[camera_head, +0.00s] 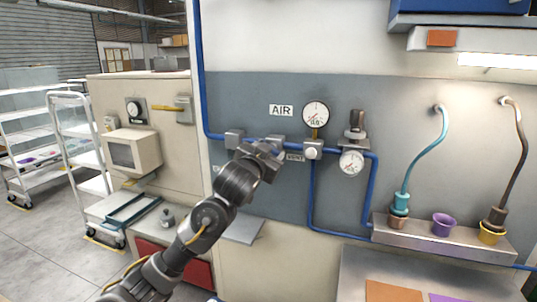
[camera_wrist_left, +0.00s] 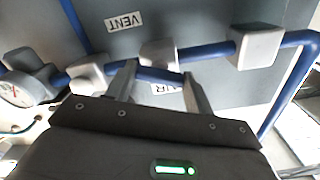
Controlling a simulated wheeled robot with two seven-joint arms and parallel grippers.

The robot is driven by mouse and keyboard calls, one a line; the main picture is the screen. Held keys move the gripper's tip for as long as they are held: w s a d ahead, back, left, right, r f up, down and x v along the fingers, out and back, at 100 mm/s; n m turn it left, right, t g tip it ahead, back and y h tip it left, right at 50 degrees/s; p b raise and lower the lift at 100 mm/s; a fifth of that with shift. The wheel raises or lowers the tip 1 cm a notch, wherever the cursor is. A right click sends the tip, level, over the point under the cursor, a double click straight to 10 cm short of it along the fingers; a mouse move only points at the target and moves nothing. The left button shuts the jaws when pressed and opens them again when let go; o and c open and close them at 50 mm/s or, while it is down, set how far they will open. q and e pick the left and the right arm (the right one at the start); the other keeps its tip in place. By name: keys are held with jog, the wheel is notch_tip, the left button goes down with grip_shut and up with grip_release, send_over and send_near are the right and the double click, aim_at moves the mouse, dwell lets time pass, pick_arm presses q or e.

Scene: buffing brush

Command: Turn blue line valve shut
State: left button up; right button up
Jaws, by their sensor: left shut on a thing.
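The blue line (camera_head: 202,80) runs down the wall panel and turns right along it through several grey blocks. My left gripper (camera_head: 264,148) is at this line, between the left block (camera_head: 234,138) and the block under the gauge. In the left wrist view, my left gripper's two fingers (camera_wrist_left: 160,84) straddle a short blue bar, which looks like the valve handle (camera_wrist_left: 159,75), in front of a grey block (camera_wrist_left: 158,52). The fingers are closed on it. In the head view my gripper hides the handle. My right gripper is in neither view.
A round gauge (camera_head: 316,114) stands above the line, and a regulator with a second gauge (camera_head: 351,162) is to its right. AIR (camera_head: 281,110) and VENT labels are on the panel. A steel shelf (camera_head: 445,240) with cups and hoses is at right.

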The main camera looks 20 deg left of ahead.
pick_arm(q)
jog(key=shift+m+b, duration=2.05)
jog(key=shift+m, duration=4.65)
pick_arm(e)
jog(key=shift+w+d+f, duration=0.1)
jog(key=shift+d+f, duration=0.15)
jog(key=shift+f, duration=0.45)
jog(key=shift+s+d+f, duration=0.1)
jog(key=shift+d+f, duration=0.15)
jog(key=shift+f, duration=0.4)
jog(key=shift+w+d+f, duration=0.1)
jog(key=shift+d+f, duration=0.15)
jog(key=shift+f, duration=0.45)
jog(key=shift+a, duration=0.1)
pick_arm(q)
jog(key=o, duration=0.7)
jog(key=shift+o, duration=1.4)
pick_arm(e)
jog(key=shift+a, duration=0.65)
pick_arm(q)
jog(key=shift+s, duration=0.1)
